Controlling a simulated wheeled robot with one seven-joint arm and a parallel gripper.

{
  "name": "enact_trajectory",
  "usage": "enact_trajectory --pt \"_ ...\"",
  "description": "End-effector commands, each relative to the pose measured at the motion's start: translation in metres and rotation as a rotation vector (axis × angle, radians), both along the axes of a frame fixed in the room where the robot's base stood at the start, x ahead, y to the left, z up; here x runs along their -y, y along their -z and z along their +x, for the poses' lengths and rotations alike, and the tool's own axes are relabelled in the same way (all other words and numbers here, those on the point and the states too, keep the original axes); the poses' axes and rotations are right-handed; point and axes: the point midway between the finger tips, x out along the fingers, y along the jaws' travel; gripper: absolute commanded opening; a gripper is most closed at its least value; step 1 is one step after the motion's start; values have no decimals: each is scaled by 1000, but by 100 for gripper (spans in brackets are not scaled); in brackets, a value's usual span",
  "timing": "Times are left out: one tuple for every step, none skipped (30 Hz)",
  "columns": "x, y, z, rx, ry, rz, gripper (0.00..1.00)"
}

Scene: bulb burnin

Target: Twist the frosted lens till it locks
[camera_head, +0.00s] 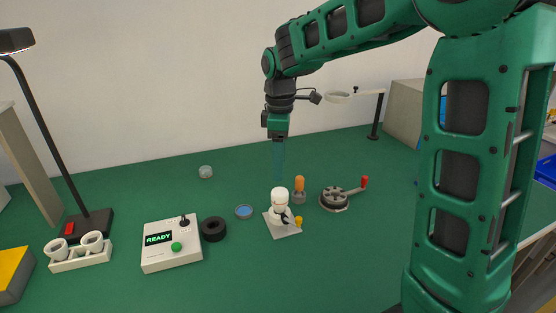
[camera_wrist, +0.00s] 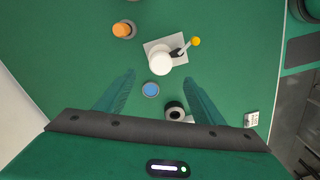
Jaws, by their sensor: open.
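A white round-topped piece (camera_head: 279,195), which I take for the frosted lens, stands upright on a fixture with a pale square base plate (camera_head: 286,231). In the wrist view the white top (camera_wrist: 160,63) lies just beyond the fingertips, and the base plate (camera_wrist: 152,46) shows behind it. A dark lever with a yellow knob (camera_wrist: 196,41) sticks out beside it. My gripper (camera_head: 278,178) points down close above the white piece. In the wrist view its two green fingers (camera_wrist: 160,76) are spread apart, with nothing between them. How the lens is seated cannot be told.
An orange-handled tool (camera_head: 299,185) and a round grey device with a red-knobbed crank (camera_head: 335,199) stand to the right. A blue disc (camera_head: 244,212), a black ring (camera_head: 213,229) and a control box reading READY (camera_head: 172,245) lie left. A clear disc (camera_head: 205,172) lies farther back.

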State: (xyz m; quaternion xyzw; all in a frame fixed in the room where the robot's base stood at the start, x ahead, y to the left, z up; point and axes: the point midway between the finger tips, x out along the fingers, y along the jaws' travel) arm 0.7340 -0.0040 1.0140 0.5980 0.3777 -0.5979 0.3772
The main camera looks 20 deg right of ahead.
Motion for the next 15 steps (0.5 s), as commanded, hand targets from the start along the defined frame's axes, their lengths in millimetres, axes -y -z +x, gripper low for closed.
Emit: enact_trajectory --pt "0 6 0 -3 0 -1 62" --pt "0 10 -1 -4 1 -1 62" --pt "0 15 -1 -4 1 0 62" --pt "0 20 -1 -4 2 0 62" --pt "0 25 -2 -5 2 -1 62" --pt "0 31 -1 -4 2 -1 62" --pt "1 37 -2 -5 3 -1 62" --pt "1 42 -2 -5 3 -1 62" --pt "1 49 -2 -5 3 -1 62" --pt "1 54 -2 -5 4 -1 62" --pt "1 59 -2 -5 4 -1 62" --pt "1 65 -2 -5 4 -1 62" --pt "1 70 -1 -4 4 -1 62" --pt "1 74 -2 -5 4 -1 62" --pt "1 79 -2 -4 5 -1 62"
